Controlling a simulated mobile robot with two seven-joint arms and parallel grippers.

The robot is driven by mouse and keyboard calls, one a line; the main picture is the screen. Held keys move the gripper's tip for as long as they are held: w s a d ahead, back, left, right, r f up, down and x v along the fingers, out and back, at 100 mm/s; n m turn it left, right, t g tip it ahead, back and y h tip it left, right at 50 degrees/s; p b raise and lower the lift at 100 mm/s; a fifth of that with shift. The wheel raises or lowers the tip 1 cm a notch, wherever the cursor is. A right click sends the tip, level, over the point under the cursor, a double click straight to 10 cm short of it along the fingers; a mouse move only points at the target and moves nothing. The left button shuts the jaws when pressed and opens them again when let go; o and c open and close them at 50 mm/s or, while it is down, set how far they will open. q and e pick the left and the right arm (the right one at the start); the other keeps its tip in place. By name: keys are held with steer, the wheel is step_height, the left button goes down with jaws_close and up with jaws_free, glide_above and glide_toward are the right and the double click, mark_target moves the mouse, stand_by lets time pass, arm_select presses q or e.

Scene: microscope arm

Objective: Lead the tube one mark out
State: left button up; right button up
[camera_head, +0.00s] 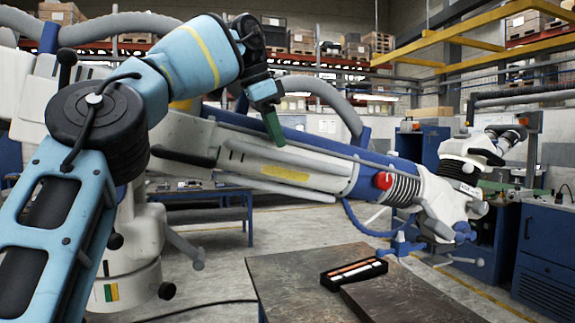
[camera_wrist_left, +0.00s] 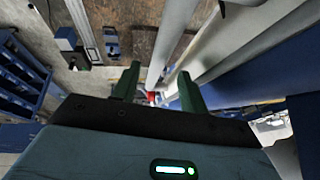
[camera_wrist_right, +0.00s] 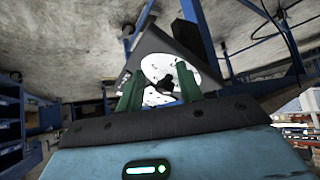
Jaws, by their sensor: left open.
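The microscope's long white tube (camera_head: 285,168) slopes down to the right and bears a yellow label. A red knob (camera_head: 384,181) and ribbed black bellows (camera_head: 404,190) sit near its outer end, before the white microscope head (camera_head: 470,160). My left gripper (camera_head: 272,124) has dark green fingers pointing down, just above the tube and apart from the knob. In the left wrist view it is open (camera_wrist_left: 158,90), with a small red part between its fingers in the distance. My right gripper (camera_wrist_right: 158,90) is open; no tube shows between its fingers. The tube's marks are too small to read.
A dark-topped table (camera_head: 390,285) stands below the arm, bearing a black tray (camera_head: 353,273) with pale and orange strips. Blue cabinets (camera_head: 545,245) stand at the right. A white disc with a black knob (camera_wrist_right: 165,85) shows beyond my right fingers.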

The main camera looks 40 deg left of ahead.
mark_target(284, 155)
arm_select(q)
steer(key=shift+w+f, duration=0.1)
steer(key=shift+f, duration=0.15)
steer(key=b+x, duration=0.1)
steer(key=x, duration=0.4)
steer(key=shift+f, duration=0.1)
steer(key=shift+x, duration=1.05)
arm_select(e)
steer(key=shift+s+a+f, duration=0.1)
steer(key=shift+s+f, duration=0.4)
steer(key=shift+f, duration=0.05)
arm_select(q)
steer(key=shift+c, duration=0.4)
jaws_close()
